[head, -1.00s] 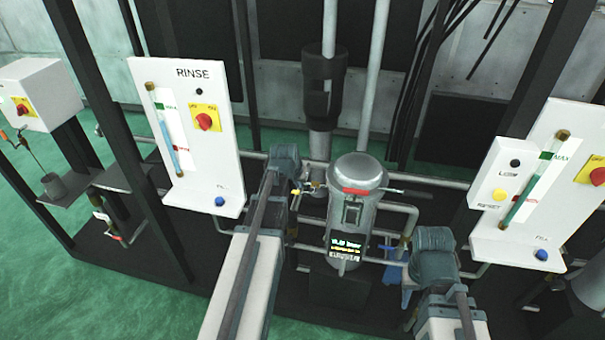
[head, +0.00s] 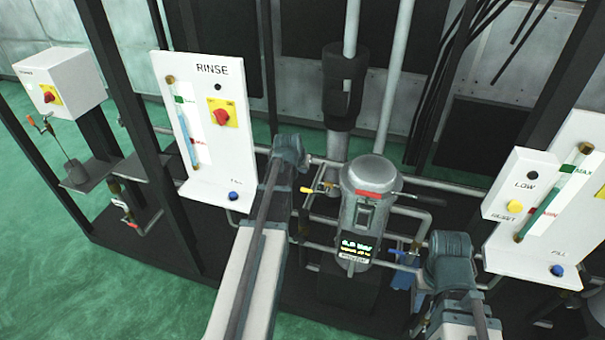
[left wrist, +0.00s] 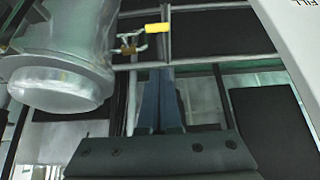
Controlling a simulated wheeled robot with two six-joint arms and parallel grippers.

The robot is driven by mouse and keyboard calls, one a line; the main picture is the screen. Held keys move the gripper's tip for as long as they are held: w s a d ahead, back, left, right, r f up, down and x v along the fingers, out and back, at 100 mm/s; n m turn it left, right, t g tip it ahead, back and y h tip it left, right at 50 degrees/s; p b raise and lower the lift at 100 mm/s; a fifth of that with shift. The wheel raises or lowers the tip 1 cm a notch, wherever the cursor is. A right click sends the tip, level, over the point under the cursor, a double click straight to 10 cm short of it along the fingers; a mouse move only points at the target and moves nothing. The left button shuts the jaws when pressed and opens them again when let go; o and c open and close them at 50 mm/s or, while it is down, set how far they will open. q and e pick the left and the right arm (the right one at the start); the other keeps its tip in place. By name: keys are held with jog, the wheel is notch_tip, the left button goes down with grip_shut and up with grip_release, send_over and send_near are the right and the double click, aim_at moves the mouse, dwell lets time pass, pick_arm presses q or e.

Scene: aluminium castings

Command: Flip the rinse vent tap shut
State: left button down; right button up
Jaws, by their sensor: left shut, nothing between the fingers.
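A small tap with a yellow handle (head: 308,191) sits on the left side of the upright silver filter housing (head: 362,215). In the left wrist view the yellow handle (left wrist: 157,28) lies about level across the picture, above brass fittings beside the housing (left wrist: 60,80). My left gripper (left wrist: 163,72) is shut and empty, its dark fingertips just below the handle in that view; I cannot tell whether they touch it. In the head view the left arm's wrist hides its fingers. My right arm's wrist is right of the housing; its jaw opening is unclear.
The white RINSE panel (head: 207,135) stands left, and another white panel (head: 550,215) right. Thin pipes and dark posts surround the housing.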

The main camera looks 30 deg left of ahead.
pick_arm(q)
jog(key=b, duration=0.7)
send_over(306, 191)
jog(key=f, duration=0.7)
jog(key=shift+w+a+f, duration=0.15)
jog(key=shift+w+f, duration=0.15)
jog(key=shift+f, duration=0.05)
jog(key=shift+s+f+b, duration=0.15)
jog(key=shift+f+b, duration=0.4)
jog(key=shift+s+f+b, duration=0.15)
jog(key=shift+f+b, duration=0.35)
jog(key=shift+s+f+b, duration=0.15)
jog(key=shift+f+b, duration=0.4)
jog(key=shift+f, duration=0.05)
